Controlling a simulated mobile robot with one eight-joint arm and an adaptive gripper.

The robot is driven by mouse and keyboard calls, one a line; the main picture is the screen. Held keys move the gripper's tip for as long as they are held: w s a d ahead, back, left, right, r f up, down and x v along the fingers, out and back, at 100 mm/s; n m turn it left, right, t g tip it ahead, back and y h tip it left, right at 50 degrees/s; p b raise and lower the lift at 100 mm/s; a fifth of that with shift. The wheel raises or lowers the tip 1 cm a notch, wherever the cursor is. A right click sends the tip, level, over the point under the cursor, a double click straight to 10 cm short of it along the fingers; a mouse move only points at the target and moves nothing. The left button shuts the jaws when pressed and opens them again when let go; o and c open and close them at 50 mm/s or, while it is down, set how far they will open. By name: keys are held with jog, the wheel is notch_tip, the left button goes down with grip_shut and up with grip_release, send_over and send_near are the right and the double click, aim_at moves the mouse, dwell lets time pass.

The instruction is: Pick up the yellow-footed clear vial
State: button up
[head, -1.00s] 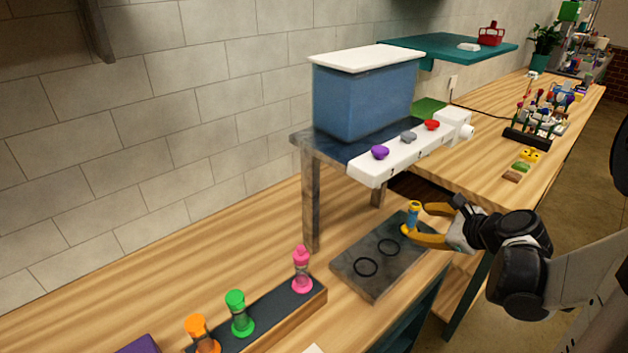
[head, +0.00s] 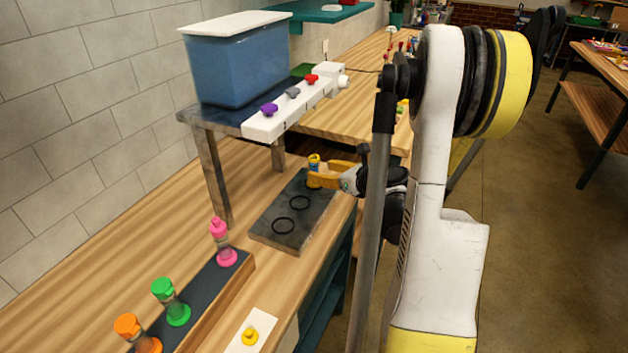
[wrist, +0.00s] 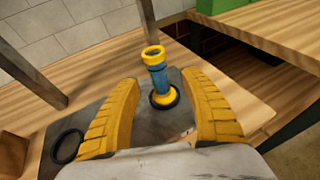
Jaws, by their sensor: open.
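The yellow-footed vial (head: 314,165) stands upright at the far end of the dark slab (head: 265,229). In the wrist view the vial (wrist: 157,80) has a yellow foot, a yellow open rim and blue contents, and stands at a dark ring on the slab. My gripper (head: 325,176) is low over the slab at the vial. In the wrist view my gripper (wrist: 161,90) is open, with one yellow finger on each side of the vial and gaps between. The ring (head: 283,228) nearer the camera is empty.
A blue tank (head: 240,65) sits on a raised stand with a white dispenser bar (head: 290,108) beside the slab. A rack (head: 200,300) holds pink (head: 222,240), green (head: 172,300) and orange (head: 137,333) vials. A yellow stopper (head: 250,336) lies on a white card.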

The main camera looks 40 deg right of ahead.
aim_at(318, 169)
jog(key=b+x, duration=0.1)
jog(key=x, duration=0.3)
jog(key=shift+r, duration=0.2)
jog(key=shift+s+a, duration=0.1)
grip_shut()
jog(key=shift+r, duration=0.1)
